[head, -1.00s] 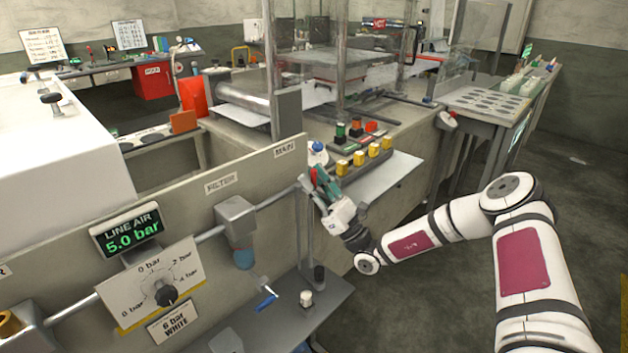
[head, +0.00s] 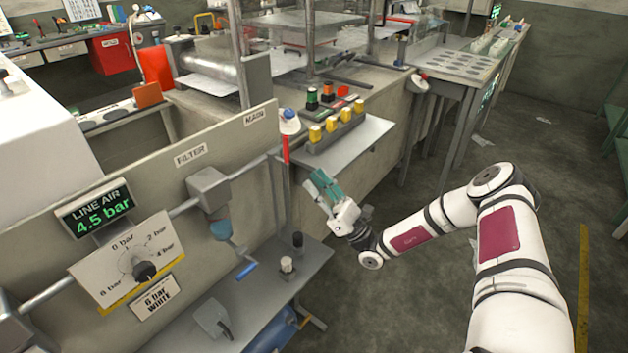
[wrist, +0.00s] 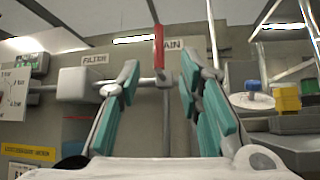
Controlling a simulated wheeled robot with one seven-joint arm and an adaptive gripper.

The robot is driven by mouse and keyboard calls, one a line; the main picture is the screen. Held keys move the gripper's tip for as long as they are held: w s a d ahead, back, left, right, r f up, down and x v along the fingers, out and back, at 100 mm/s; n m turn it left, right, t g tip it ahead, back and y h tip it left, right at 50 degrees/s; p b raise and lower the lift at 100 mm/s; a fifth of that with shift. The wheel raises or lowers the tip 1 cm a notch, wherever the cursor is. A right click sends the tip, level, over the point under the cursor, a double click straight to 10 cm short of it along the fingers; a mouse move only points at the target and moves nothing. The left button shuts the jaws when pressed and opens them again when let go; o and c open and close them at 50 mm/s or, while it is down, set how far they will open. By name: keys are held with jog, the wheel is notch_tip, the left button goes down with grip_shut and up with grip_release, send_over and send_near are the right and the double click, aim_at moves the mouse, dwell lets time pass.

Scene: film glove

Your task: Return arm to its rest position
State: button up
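My gripper (head: 322,186) has teal finger pads and hangs in front of the air panel, to the right of and below the red handle (head: 285,150). In the wrist view its two fingers (wrist: 160,78) stand apart with nothing held between them. The red handle (wrist: 159,48) shows upright beyond the fingers, by the MAIN label, apart from them. My white arm (head: 450,210) is bent, reaching in from the lower right over the floor.
The LINE AIR display (head: 97,210) reads 4.5 bar above a pressure dial (head: 143,271). A grey shelf (head: 262,300) lies below the panel. Yellow blocks (head: 331,124) and buttons stand on a ledge behind my gripper. Floor at right is largely clear.

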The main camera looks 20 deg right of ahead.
jog(key=s+a+r+n+g+h+p, duration=0.1)
jog(key=s+a+r+n+g+h, duration=0.1)
jog(key=s+a+r+n+g, duration=0.65)
jog(key=s+a+r+n+g+h+p, duration=0.15)
jog(key=s+a+r+n+g, duration=0.25)
jog(key=s+n+g, duration=0.85)
jog(key=s+d+r+n+t+h+p, duration=0.3)
jog(key=s+d+r+n+t+h, duration=0.3)
jog(key=s+d+r+h, duration=0.7)
jog(key=s+h, duration=0.3)
jog(key=shift+s+d+r+p, duration=0.25)
jog(key=shift+s+d+p, duration=0.05)
jog(key=shift+s, duration=0.1)
